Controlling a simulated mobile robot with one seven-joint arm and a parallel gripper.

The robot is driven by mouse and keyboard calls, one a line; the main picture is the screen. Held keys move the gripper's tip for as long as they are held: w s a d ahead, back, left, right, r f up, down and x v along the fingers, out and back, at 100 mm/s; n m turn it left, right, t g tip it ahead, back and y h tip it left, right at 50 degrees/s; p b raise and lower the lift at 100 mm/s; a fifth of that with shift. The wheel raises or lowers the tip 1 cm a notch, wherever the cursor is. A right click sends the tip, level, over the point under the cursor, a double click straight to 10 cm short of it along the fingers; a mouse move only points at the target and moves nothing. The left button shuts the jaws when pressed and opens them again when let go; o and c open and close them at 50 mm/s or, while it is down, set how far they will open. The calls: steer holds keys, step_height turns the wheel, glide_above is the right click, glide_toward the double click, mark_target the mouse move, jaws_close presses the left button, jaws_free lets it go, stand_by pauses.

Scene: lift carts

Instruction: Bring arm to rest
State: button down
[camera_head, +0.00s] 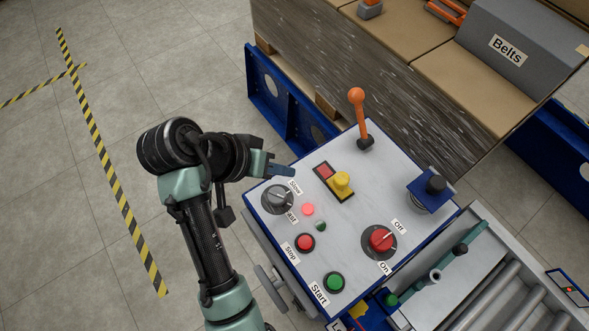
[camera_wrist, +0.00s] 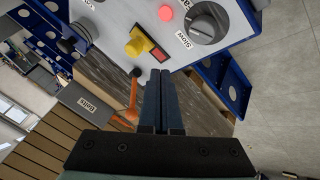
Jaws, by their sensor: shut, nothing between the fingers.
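My arm rises from the bottom of the head view and bends to the right at its top. My gripper (camera_head: 290,172) is shut and empty, above the far left edge of the white control panel (camera_head: 290,242). In the wrist view my gripper (camera_wrist: 160,74) has its two dark fingers side by side. No touch with the panel can be made out. The panel carries a Slow/Fast knob (camera_head: 278,199), a yellow switch (camera_head: 341,181), an orange-topped lever (camera_head: 357,104), a red Stop button (camera_head: 305,242), a green Start button (camera_head: 333,282) and a red Off/On knob (camera_head: 381,240).
Cardboard boxes (camera_head: 470,85) on a wrapped pallet stand behind the panel, with a grey Belts box (camera_head: 519,45) on top. A blue frame (camera_head: 283,102) lies beside the pallet. A roller conveyor (camera_head: 495,300) is at lower right. The floor at left is clear, with striped tape (camera_head: 107,170).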

steer(key=shift+v, duration=0.85)
steer(key=shift+f, duration=0.1)
steer(key=shift+a, duration=0.2)
